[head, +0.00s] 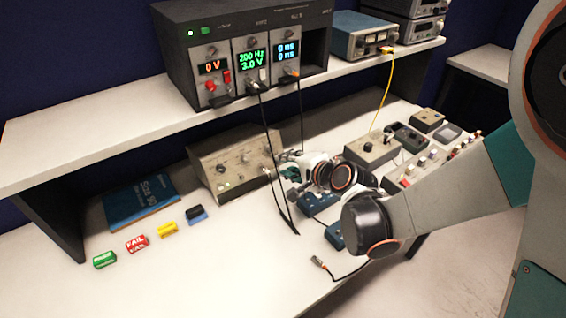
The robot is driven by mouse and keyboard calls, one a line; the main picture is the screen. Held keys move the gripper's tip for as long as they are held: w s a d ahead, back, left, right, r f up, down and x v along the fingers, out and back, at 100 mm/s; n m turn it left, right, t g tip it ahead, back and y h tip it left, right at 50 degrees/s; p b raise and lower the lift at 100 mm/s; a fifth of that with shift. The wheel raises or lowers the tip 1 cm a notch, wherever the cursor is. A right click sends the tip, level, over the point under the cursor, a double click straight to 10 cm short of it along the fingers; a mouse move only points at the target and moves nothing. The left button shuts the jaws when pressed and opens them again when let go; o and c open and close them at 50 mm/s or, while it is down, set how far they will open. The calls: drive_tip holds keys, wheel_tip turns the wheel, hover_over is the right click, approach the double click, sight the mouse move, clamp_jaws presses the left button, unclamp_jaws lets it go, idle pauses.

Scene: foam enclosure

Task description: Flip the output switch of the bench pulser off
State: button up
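A beige instrument box (236,163) with several knobs and small controls on its front stands on the bench under the shelf. It looks like the bench pulser, but its labels are too small to read. My gripper (284,164) is at the right end of its front panel, close to the controls there. I cannot tell whether it touches the box. The fingers are small and partly hidden by my wrist, so their opening is unclear. The output switch and its position cannot be made out.
A dark rack (245,50) with lit displays stands on the shelf (60,160). Its black cables hang beside my gripper. Blue boxes (318,203) lie under my arm. A blue book (140,204) and several coloured blocks (137,243) lie left. The front bench is mostly clear.

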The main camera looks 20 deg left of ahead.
sight(278, 163)
drive_tip(key=shift+b+x, duration=0.4)
drive_tip(key=shift+x, duration=1.65)
clamp_jaws()
drive_tip(key=f+t+y+b, duration=0.1)
drive_tip(key=b, duration=0.2)
drive_tip(key=shift+d, duration=0.1)
drive_tip(key=t+y+b, duration=0.1)
drive_tip(key=b, duration=0.1)
drive_tip(key=shift+s+b, duration=0.1)
drive_tip(key=shift+b, duration=0.2)
drive_tip(key=shift+r, duration=0.15)
unclamp_jaws()
drive_tip(key=shift+d, duration=0.1)
